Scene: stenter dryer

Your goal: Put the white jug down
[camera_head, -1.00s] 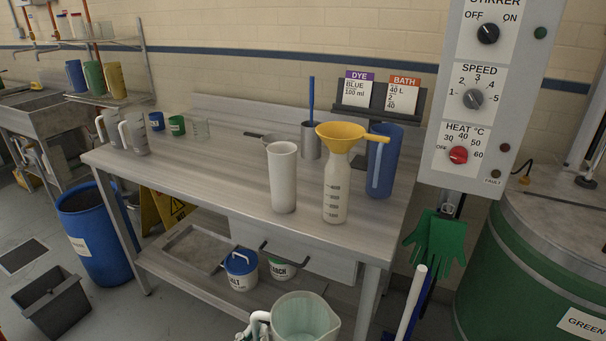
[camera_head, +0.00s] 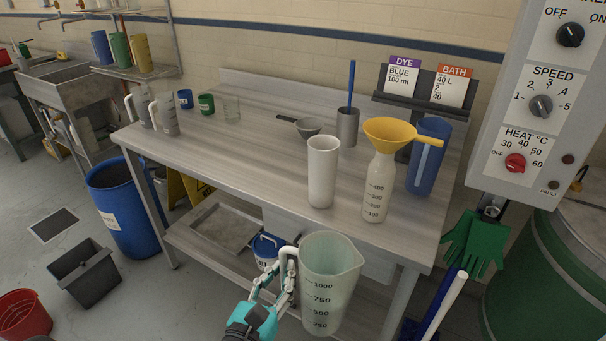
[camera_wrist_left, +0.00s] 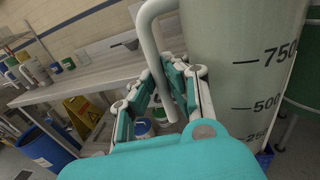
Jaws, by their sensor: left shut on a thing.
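The white jug (camera_head: 330,285) is large, whitish and see-through, with a spout on the right, black marks up to 1000 and a white handle. My left gripper (camera_head: 288,270) is shut on its handle at the jug's left side. The jug is held about upright in front of the steel table's (camera_head: 250,165) front edge, apart from the tabletop. In the left wrist view the jug (camera_wrist_left: 240,60) fills the right side, and the fingers (camera_wrist_left: 172,88) close around the handle. The jug hides part of the table front. My right gripper is out of view.
Near the table's front stand a white cup (camera_head: 322,175), a bottle (camera_head: 378,190) with a yellow funnel (camera_head: 392,132), and a blue jug (camera_head: 428,160). Two grey jugs (camera_head: 163,115) stand at the left end. The table's left-middle front is clear. A control box (camera_head: 540,95) hangs at right.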

